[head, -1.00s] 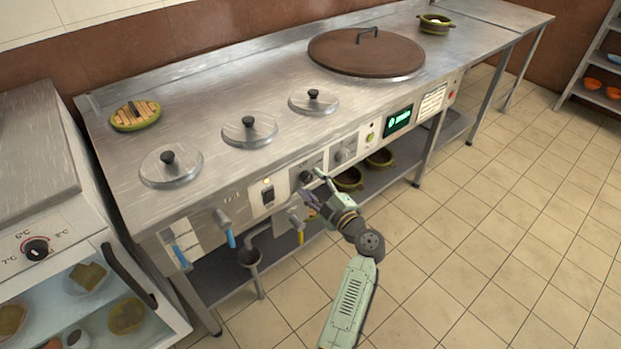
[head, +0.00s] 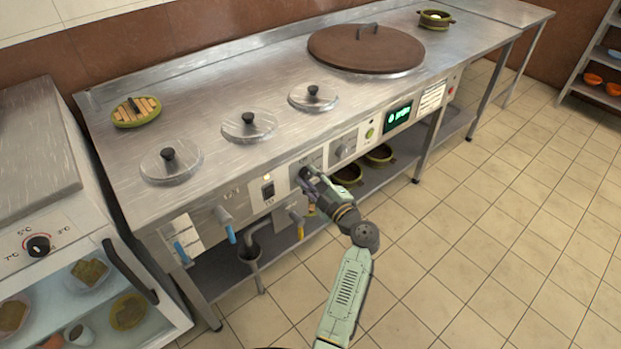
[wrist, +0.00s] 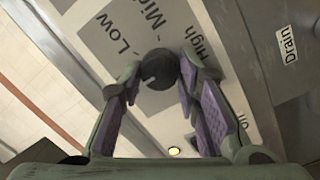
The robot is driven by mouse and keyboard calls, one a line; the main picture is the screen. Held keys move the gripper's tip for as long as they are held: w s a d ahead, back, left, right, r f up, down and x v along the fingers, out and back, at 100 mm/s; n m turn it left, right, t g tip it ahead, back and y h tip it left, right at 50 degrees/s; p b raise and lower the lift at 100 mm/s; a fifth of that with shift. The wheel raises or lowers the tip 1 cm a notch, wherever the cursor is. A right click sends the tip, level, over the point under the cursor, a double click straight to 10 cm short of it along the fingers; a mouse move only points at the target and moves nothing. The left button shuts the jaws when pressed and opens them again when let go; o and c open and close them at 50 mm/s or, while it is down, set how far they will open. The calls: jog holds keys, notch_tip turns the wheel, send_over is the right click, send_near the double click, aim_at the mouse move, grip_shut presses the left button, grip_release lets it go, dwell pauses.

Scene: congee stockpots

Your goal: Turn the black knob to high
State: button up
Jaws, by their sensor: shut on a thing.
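The black knob (wrist: 160,66) is on the stove's front panel, with a grey label plate (wrist: 97,32) behind it marked Low, Mid, High and Off. A small pale mark shows on the knob's lower left; I cannot tell exactly which word it points to. My gripper (wrist: 157,78) is shut on the black knob, one finger on each side. In the head view my gripper (head: 309,182) is at the front panel and mostly hides the knob.
Taps (head: 296,217) stick out below left. Pots (head: 348,173) stand on the lower shelf. The tiled floor (head: 480,230) is clear.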

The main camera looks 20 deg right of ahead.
jog(key=c, duration=0.3)
